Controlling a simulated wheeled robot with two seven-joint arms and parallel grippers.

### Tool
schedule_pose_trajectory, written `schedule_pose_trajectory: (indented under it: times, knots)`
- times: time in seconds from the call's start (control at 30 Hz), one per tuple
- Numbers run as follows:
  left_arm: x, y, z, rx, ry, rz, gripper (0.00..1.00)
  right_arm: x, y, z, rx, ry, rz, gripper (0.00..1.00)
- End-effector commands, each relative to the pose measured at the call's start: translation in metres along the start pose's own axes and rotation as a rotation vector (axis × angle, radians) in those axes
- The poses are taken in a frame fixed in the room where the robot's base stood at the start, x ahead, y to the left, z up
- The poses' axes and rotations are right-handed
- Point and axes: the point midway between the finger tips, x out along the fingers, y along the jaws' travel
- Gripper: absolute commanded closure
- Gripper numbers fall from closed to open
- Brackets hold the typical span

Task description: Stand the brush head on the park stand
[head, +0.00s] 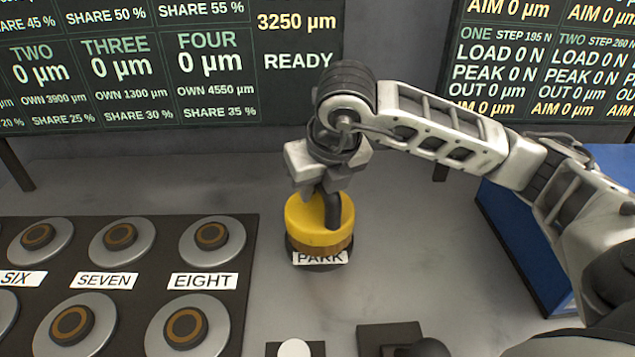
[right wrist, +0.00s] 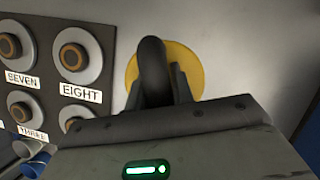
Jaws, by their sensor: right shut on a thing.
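The brush head is a yellow round body (head: 309,222) with a brown lower band and a dark curved handle. In the head view it is upright at the dark round park stand (head: 318,266), which carries a PARK label. Whether it rests fully on the stand, I cannot tell. My right gripper (head: 331,192) is above it, shut on the dark handle. The right wrist view shows the handle between the fingers (right wrist: 160,90) and the yellow body (right wrist: 188,62) behind. The stand is mostly hidden under the head. My left gripper is not in view.
A dark panel (head: 255,228) with several grey round stations labelled SIX, SEVEN and EIGHT lies to the left. A blue box (head: 512,250) stands to the right. Display screens (head: 170,60) stand at the back. Bare grey table (head: 420,240) lies between the stand and the box.

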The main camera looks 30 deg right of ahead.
Motion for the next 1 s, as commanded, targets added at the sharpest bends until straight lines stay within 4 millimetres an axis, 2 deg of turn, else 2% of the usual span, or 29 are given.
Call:
schedule_pose_trajectory:
  times: [0.03,0.1,0.37,0.5,0.57,1.0]
  knots:
    - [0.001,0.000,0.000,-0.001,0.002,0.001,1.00,0.001,0.000,-0.001,0.000,0.000,0.000,0.71]
    - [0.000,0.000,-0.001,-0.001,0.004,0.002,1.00,0.001,0.000,0.000,0.000,0.000,0.000,0.55]
    - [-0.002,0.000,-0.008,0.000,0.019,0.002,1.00,0.000,0.000,0.000,0.000,0.000,0.001,0.55]
    - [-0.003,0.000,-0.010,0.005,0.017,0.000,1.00,-0.007,0.001,0.002,0.000,-0.002,0.002,0.55]
    - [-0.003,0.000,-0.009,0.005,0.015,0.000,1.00,-0.016,0.001,0.002,0.000,-0.004,0.003,0.55]
    - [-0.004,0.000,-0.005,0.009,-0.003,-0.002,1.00,-0.106,0.000,0.002,-0.001,-0.005,0.001,0.55]
